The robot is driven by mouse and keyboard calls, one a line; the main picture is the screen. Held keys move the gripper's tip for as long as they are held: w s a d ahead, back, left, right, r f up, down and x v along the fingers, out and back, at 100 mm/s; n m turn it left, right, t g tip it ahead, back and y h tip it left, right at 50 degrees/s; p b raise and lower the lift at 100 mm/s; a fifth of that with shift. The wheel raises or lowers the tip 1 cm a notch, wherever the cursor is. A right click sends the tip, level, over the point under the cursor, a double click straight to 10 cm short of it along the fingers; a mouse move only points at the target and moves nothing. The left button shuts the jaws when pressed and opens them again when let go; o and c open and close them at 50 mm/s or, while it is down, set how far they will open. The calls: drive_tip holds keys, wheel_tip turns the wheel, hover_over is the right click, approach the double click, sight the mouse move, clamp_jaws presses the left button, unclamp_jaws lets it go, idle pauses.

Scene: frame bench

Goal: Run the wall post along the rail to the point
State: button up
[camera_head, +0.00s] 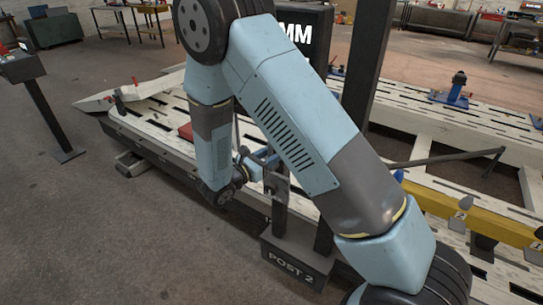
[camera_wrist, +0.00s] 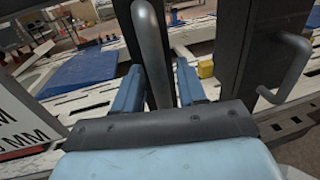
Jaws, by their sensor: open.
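A dark post labelled POST 2 (camera_head: 298,262) stands on a block-like base at the front edge of the white bench, partly behind my arm. In the wrist view a grey upright bar handle (camera_wrist: 152,45) stands between the two blue fingers of my gripper (camera_wrist: 158,88). The fingers are apart, one on each side of the bar, and do not look closed on it. In the head view my gripper (camera_head: 268,165) is at the post's uprights, small and partly hidden. A yellow rail (camera_head: 480,218) with numbered tags runs along the bench at the right.
A second grey handle (camera_wrist: 292,65) sits on a dark upright right of my gripper. A sign ending in MM (camera_head: 302,35) is behind my arm. A taller dark column (camera_head: 368,60) rises from the bench. Blue clamps (camera_head: 457,90) stand farther back. The floor at left is open.

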clamp_jaws()
idle(0.3)
